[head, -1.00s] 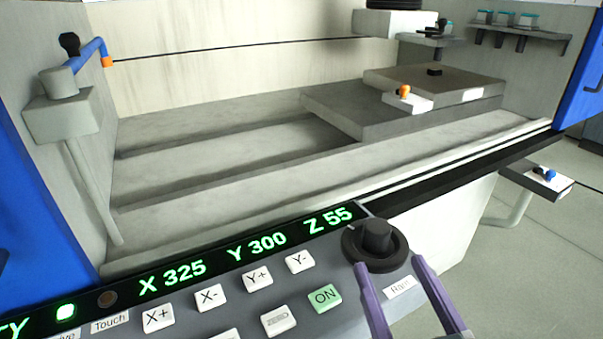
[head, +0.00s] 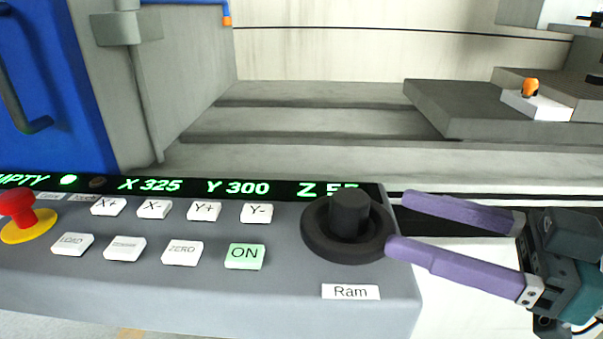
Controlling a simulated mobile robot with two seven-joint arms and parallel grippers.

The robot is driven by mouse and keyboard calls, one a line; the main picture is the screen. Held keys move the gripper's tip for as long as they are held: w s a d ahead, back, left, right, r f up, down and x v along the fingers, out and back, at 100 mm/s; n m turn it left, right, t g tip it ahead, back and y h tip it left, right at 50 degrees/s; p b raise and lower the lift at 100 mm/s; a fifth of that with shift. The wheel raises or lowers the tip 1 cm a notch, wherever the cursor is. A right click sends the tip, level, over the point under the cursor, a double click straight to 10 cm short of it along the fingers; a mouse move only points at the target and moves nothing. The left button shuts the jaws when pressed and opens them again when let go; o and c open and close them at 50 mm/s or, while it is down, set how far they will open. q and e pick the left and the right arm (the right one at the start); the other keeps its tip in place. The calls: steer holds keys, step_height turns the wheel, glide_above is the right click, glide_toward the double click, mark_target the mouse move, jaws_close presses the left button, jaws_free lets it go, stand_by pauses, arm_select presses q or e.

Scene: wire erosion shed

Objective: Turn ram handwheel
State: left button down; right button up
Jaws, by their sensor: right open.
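The ram handwheel (head: 318,238) is a black disc with a raised cylindrical knob (head: 349,212), on the right end of the grey control panel (head: 200,291), above a "Ram" label (head: 350,292). My right gripper (head: 395,221) reaches in from the right with two long purple fingers. They are open, with the tips at the handwheel's right edge and the knob to their left, outside the gap. I cannot tell whether the near fingertip touches the rim. The display (head: 230,187) reads X 325, Y 300, and a Z value partly hidden behind the knob. My left gripper is not in view.
A red stop button (head: 17,208) and several white keys are on the panel's left, with a green ON key (head: 245,256) nearer the wheel. Behind the panel is the machine's work tank with a stepped grey table (head: 440,110). A blue door (head: 50,90) stands at left.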

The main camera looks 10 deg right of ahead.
mark_target(349, 196)
steer(key=x, duration=0.7)
steer(key=shift+w+a+b, duration=0.1)
steer(key=shift+a+b, duration=0.1)
steer(key=shift+b, duration=0.1)
jaws_close()
